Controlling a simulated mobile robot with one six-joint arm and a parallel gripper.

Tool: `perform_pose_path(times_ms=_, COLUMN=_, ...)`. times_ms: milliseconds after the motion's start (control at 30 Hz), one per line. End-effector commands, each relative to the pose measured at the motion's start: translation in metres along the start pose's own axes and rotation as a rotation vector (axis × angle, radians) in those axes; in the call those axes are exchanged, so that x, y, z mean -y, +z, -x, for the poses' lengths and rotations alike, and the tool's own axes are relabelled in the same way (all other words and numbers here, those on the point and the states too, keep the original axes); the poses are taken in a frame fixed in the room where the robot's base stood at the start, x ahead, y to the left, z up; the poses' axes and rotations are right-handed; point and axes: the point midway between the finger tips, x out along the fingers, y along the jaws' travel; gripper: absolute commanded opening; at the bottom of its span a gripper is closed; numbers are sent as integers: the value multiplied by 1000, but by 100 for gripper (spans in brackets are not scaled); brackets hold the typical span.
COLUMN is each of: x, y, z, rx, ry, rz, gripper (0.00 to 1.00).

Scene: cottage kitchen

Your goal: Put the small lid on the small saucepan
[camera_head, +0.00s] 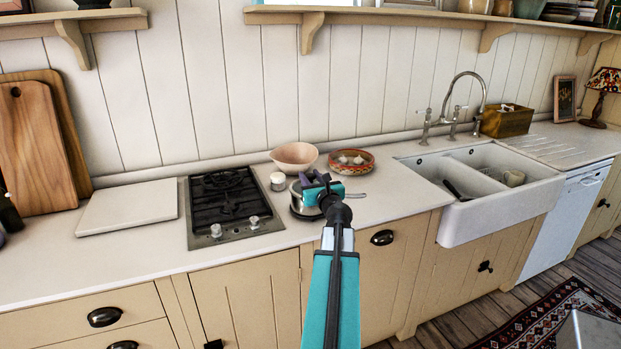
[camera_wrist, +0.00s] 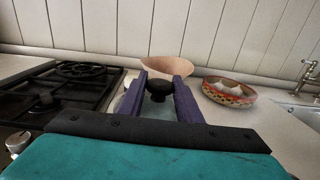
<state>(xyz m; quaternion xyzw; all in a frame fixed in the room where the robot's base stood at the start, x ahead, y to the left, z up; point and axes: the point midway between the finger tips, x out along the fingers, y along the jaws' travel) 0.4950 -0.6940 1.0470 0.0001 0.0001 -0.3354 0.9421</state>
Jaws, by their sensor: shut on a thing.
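The small saucepan (camera_head: 298,201) is a metal pan on the worktop just right of the hob, with its handle pointing right. My arm and gripper hide much of it. My gripper (camera_head: 316,178) is right over the pan. In the wrist view its two purple fingers (camera_wrist: 160,88) are shut on the black knob (camera_wrist: 158,86) of the small lid. The lid's plate below the knob is mostly hidden by the fingers and the gripper body. I cannot tell whether the lid touches the pan's rim.
A gas hob (camera_head: 230,205) is left of the pan. A pink bowl (camera_head: 294,156) and a small white jar (camera_head: 278,182) stand behind it. A patterned bowl with garlic (camera_head: 351,162) is behind right, before the sink (camera_head: 480,218). The worktop between pan and sink is clear.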

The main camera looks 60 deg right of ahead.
Motion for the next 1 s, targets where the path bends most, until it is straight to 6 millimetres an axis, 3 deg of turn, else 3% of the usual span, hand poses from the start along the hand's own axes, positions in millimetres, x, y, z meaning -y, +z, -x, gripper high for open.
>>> perform_pose_path(times_ms=67, x=0, y=0, z=0, rx=1, ry=0, rz=0, gripper=39)
perform_pose_path(times_ms=400, x=-1, y=0, z=0, rx=0, ry=1, rz=0, gripper=39)
perform_pose_path(times_ms=1000, x=-9, y=0, z=22, rx=0, ry=3, rz=0, gripper=39)
